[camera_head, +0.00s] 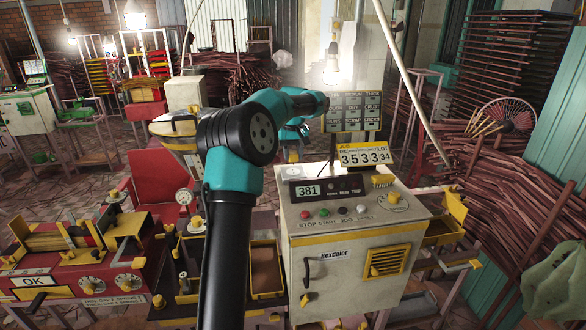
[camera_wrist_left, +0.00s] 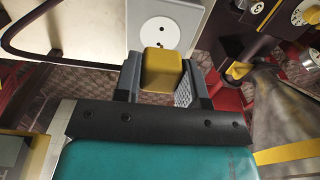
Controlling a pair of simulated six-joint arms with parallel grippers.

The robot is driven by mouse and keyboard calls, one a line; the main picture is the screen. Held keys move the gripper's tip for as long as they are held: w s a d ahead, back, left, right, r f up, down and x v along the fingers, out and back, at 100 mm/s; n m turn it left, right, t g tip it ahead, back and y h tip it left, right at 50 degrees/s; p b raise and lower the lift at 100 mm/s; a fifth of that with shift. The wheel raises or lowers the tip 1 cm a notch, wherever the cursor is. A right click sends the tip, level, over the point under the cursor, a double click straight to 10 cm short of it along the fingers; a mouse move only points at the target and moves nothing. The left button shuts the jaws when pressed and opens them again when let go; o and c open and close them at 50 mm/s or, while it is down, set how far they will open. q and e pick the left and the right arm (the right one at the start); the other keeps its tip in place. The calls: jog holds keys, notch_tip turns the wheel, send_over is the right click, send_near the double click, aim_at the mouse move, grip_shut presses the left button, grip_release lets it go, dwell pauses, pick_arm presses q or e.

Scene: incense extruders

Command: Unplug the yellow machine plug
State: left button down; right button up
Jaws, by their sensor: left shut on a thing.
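My left gripper (camera_wrist_left: 160,78) is shut on the yellow plug (camera_wrist_left: 163,68), a small yellow block between its two grey fingers in the left wrist view. Just beyond the plug is a white wall-type socket (camera_wrist_left: 180,18) with a round face. Two dark holes show uncovered in that face, and the plug looks apart from it. In the head view my left arm reaches up and over behind the cream machine (camera_head: 355,235), with its teal wrist near the machine's back edge. The fingertips, plug and socket are hidden there. My right gripper is not in view.
A red machine (camera_head: 75,270) is at left. Bundles of brown sticks (camera_head: 520,195) fill the right side. A dark cable (camera_wrist_left: 20,45) curves at the wrist view's left.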

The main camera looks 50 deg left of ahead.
pick_arm(q)
jog(key=shift+r, duration=0.85)
